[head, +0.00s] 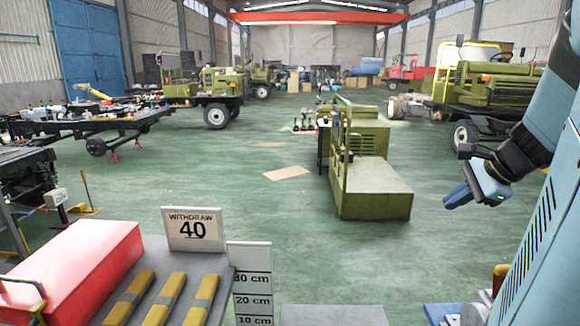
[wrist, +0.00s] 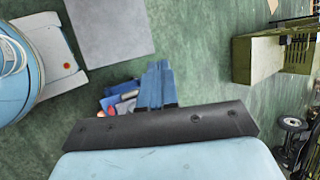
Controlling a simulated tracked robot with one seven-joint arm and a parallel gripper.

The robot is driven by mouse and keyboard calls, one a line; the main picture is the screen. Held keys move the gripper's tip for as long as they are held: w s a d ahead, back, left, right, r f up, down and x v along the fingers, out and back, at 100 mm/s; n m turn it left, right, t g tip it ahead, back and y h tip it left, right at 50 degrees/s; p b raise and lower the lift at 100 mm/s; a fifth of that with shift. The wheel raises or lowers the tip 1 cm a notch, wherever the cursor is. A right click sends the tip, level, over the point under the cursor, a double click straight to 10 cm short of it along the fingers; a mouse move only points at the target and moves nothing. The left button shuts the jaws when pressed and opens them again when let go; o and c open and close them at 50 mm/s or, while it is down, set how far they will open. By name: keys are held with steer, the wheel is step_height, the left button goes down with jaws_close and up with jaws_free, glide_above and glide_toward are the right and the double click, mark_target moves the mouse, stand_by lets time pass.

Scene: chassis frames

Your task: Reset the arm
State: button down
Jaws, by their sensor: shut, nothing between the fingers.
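My gripper (head: 457,198) hangs at the right of the head view, at the end of my blue arm (head: 553,105). Its blue fingers point down and to the left. In the wrist view the fingers of my gripper (wrist: 156,86) lie side by side, shut with nothing between them. The gripper is in free air above the green floor and touches nothing that I can see.
A green machine cart (head: 372,185) stands mid-floor, left of my gripper. A bench with yellow bars (head: 170,288), a red box (head: 75,265) and a "WITHDRAW 40" sign (head: 193,229) are front left. Vehicles (head: 488,88) stand behind. Open floor (head: 240,200) lies between.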

steer(key=s+a+r+n+h, duration=0.2)
steer(key=s+a+n+h, duration=0.1)
steer(key=s+a+n, duration=0.8)
steer(key=shift+a+r+n+g, duration=0.3)
steer(key=shift+a+n, duration=2)
steer(key=shift+n, duration=1.3)
steer(key=shift+d, duration=0.15)
